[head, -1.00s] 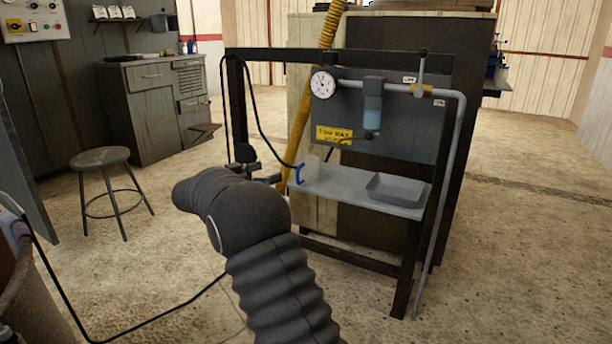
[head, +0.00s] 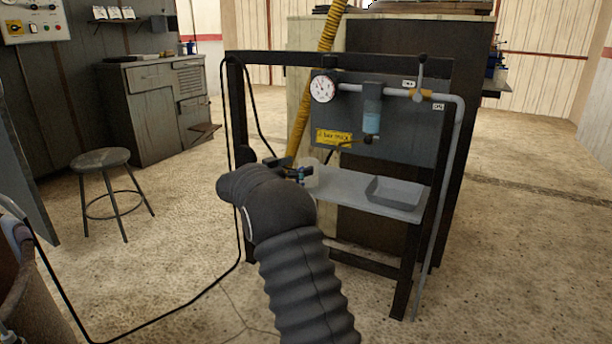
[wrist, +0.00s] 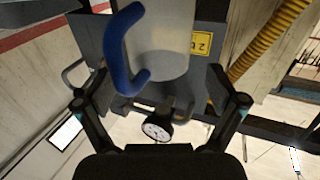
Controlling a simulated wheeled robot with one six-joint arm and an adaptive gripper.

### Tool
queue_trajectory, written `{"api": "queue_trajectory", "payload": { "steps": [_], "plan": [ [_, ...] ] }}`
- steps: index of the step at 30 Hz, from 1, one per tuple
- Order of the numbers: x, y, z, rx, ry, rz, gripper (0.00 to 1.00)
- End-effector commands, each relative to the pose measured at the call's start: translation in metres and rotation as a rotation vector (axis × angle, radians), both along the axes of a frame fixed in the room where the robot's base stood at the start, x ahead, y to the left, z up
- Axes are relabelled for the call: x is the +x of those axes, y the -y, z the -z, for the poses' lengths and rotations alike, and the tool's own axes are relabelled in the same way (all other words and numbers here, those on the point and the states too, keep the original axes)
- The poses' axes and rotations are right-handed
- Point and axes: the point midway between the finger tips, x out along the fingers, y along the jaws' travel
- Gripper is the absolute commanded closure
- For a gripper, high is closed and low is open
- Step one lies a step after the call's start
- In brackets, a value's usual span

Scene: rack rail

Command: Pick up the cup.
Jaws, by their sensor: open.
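The cup (head: 312,172) is pale, with a blue handle, and stands at the left end of the grey shelf (head: 350,187) in the head view. In the wrist view the cup (wrist: 165,40) fills the upper middle, its blue handle (wrist: 122,50) on the left side. My gripper (head: 294,171) is right at the cup's left side in the head view, partly covering it and the handle. In the wrist view my gripper (wrist: 160,88) is open, one finger to each side of the cup's line. I cannot tell whether the fingers touch it.
A grey tray (head: 395,193) sits on the right of the shelf. A gauge (head: 323,86), a pipe with a lever and a blue filter bowl (head: 371,122) are mounted above it. A dark frame post (head: 239,150) and a yellow hose (head: 322,60) stand close by.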

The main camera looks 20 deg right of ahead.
Motion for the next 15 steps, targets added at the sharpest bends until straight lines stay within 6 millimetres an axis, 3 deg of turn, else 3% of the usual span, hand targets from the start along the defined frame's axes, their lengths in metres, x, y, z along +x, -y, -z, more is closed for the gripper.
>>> {"api": "queue_trajectory", "payload": {
  "steps": [5, 12, 15],
  "plan": [
    [0.005, 0.023, -0.001, 0.000, 0.000, 0.001, 0.05],
    [0.006, 0.025, 0.000, 0.000, 0.000, -0.001, 0.05],
    [0.006, 0.025, 0.000, 0.000, 0.000, -0.001, 0.28]
  ]
}}
